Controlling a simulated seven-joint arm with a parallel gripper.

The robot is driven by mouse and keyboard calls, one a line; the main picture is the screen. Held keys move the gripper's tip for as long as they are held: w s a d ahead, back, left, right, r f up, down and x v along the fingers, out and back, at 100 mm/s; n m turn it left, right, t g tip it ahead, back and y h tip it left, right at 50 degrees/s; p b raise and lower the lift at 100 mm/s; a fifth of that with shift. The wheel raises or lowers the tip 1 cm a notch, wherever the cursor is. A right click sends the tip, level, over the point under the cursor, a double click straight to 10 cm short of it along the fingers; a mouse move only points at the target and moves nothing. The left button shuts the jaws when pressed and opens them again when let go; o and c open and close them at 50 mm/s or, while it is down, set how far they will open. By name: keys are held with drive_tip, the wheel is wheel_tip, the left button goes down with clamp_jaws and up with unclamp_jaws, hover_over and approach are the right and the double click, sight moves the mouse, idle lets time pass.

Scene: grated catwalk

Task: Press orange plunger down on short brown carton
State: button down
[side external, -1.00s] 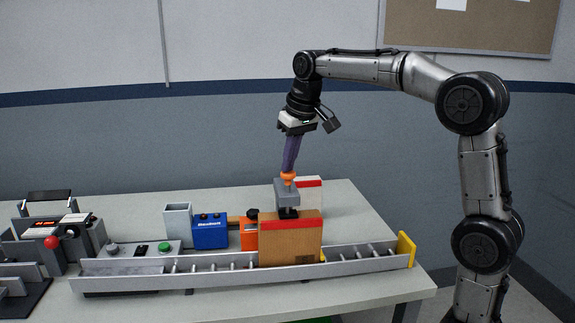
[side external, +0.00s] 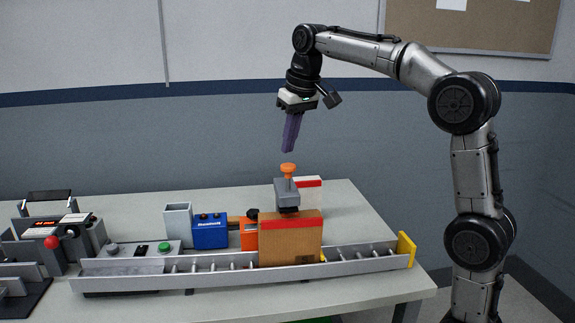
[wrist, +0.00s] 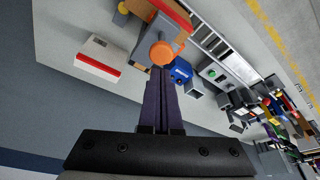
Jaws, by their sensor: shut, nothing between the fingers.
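The orange plunger (side external: 288,168) stands on a grey stamp head (side external: 287,193) above the brown carton (side external: 290,245), which has a red top band and stands upright on the roller conveyor. In the side view the plunger's stem shows under its knob. My gripper (side external: 289,150) points down with its long purple fingers shut and empty, a little above the knob and apart from it. In the wrist view the orange plunger (wrist: 168,42) shows just beyond the fingertips (wrist: 161,70); the brown carton (wrist: 174,12) is partly cut off at the top edge.
A white carton with a red band (side external: 310,190) stands behind the stamp. A blue box (side external: 210,232) and an orange box (side external: 249,236) are to its left. The metal conveyor (side external: 210,268) ends at a yellow stop (side external: 405,249). Bare table lies at the right back.

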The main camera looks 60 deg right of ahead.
drive_tip(key=shift+w+r, duration=0.1)
drive_tip(key=shift+r, duration=2.25)
drive_tip(key=shift+a, duration=0.1)
drive_tip(key=s+a+n+t, duration=0.1)
drive_tip(key=s+a, duration=0.3)
drive_tip(key=s, duration=0.3)
drive_tip(key=s+a+n+t, duration=0.1)
drive_tip(key=s+a, duration=0.2)
drive_tip(key=s, duration=0.4)
drive_tip(key=s+a+f, duration=0.1)
drive_tip(key=s+f, duration=0.5)
drive_tip(key=f, duration=0.4)
drive_tip(key=s+a+f+n, duration=0.1)
drive_tip(key=s+a+f, duration=0.1)
drive_tip(key=s+f, duration=0.4)
wheel_tip(320, 180, down, 4)
drive_tip(key=shift+r+y, duration=0.1)
drive_tip(key=shift+y, duration=0.3)
drive_tip(key=shift+s, duration=0.1)
